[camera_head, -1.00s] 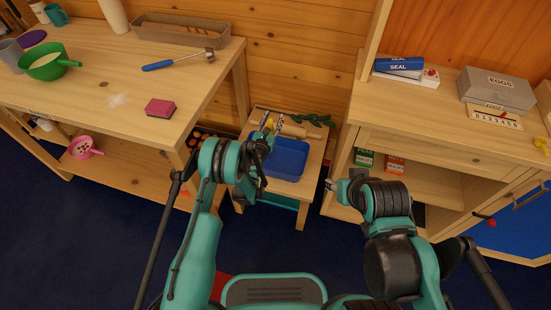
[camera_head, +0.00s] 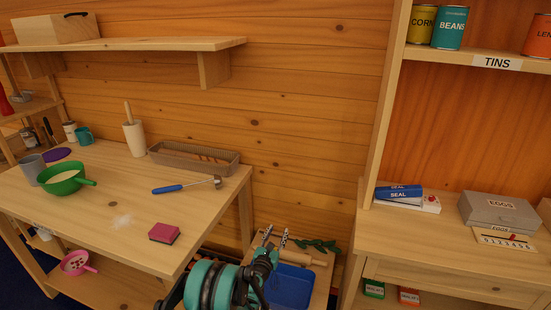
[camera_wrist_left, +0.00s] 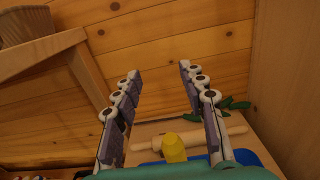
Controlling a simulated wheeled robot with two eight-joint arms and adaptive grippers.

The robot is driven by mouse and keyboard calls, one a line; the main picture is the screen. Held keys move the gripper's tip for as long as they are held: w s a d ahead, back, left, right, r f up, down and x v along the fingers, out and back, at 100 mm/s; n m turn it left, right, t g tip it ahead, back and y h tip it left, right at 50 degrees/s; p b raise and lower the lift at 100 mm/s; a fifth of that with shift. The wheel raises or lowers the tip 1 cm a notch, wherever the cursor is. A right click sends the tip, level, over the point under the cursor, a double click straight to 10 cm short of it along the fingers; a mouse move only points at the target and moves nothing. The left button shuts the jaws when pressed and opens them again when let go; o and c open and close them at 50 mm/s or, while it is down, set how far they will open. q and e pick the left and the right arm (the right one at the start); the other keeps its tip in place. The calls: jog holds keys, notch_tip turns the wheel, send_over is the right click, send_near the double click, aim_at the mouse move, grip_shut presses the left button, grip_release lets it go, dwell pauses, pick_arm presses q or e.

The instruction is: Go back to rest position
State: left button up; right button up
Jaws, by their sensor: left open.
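My left gripper (camera_head: 275,238) is in the lower middle of the head view, above the small low table (camera_head: 318,291) and at the left rim of the blue tray (camera_head: 292,288). Its two fingers point up and away and stand apart with nothing between them. In the left wrist view the open fingers (camera_wrist_left: 158,80) frame the plank wall. A rolling pin (camera_wrist_left: 226,137) and a yellow thing (camera_wrist_left: 173,148) lie below and beyond them; the rolling pin also shows in the head view (camera_head: 303,258). My right gripper is out of view.
The cabinet (camera_head: 440,240) at right holds an egg box (camera_head: 499,212). A shelf (camera_head: 130,44) juts out above the bench.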

pick_arm(q)
jog(key=s+r+m+g, duration=0.1)
jog(key=s+r+m, duration=0.1)
jog(key=r+m, duration=0.3)
jog(key=s+a+r+m+g+h, duration=0.1)
jog(key=s+r+m, duration=0.25)
jog(key=r, duration=0.35)
jog(key=s+r+m+g, duration=0.1)
jog(key=r+m, duration=0.4)
jog(key=s+a+r+m+g+y, duration=0.1)
jog(key=s+a+r+m+g, duration=0.2)
jog(key=s, duration=0.4)
jog(key=s+a+r+m, duration=0.1)
jog(key=s+a+m, duration=0.1)
jog(key=s+m, duration=0.4)
jog(key=s+a+f+m+g+y, duration=0.2)
jog(key=s+a+m, duration=0.3)
jog(key=s, duration=0.7)
jog(key=s+a+f+m+g+y, duration=0.2)
jog(key=s+a, duration=0.6)
jog(key=s, duration=0.4)
notch_tip(320, 180, down, 2)
jog(key=m+y, duration=0.1)
jog(key=m, duration=0.1)
jog(key=shift+m+y, duration=0.3)
jog(key=shift+m, duration=0.05)
